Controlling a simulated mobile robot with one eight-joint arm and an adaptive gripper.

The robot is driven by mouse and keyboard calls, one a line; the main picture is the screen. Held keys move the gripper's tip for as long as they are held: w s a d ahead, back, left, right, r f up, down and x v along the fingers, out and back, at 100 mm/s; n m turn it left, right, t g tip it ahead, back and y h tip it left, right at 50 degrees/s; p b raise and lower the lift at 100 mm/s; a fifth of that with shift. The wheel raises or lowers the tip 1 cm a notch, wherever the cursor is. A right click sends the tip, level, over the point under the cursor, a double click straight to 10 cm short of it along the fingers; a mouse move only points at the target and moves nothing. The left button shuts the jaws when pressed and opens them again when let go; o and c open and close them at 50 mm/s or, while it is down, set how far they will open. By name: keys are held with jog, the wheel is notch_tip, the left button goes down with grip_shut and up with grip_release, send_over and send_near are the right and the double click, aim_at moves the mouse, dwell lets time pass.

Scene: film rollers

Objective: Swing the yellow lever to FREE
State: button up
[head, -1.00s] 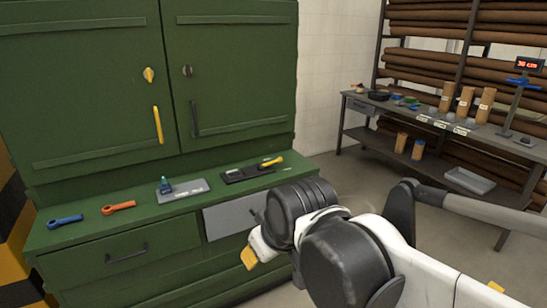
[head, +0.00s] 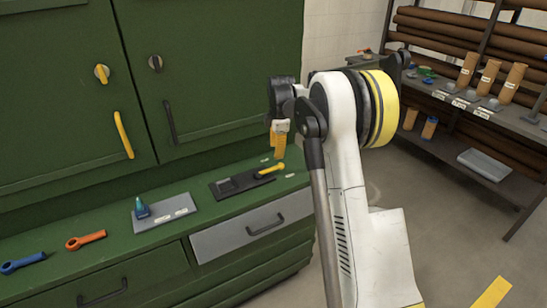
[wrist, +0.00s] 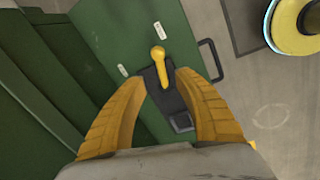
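The yellow lever (head: 270,171) sits on a black plate (head: 232,187) on the green counter. Its rounded end points right, away from the plate's square dark part. In the wrist view the lever (wrist: 159,58) points up, between two small white labels (wrist: 158,29) whose text I cannot read. One of these labels (head: 290,176) also shows in the head view, right of the lever. My gripper (head: 279,152) hangs above the lever, yellow fingers pointing down. In the wrist view my gripper (wrist: 160,84) is open, its fingers spread either side of the lever and plate, apparently not touching them.
The green cabinet (head: 60,90) with a yellow handle (head: 123,135) rises behind the counter. A grey plate with a teal-topped item (head: 142,208), an orange tool (head: 86,240) and a blue tool (head: 22,263) lie to the left. A grey drawer (head: 240,232) is below; a shelf bench (head: 490,115) stands right.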

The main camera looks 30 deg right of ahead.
aim_at(275, 168)
jog(key=f+b, duration=0.1)
jog(key=f, duration=0.2)
jog(key=w+f+b, duration=0.1)
jog(key=f, duration=0.3)
jog(key=w+f+b, duration=0.1)
jog(key=f+b, duration=0.1)
jog(key=f, duration=0.1)
jog(key=shift+d+f, duration=0.25)
jog(key=shift+f, duration=0.15)
grip_shut()
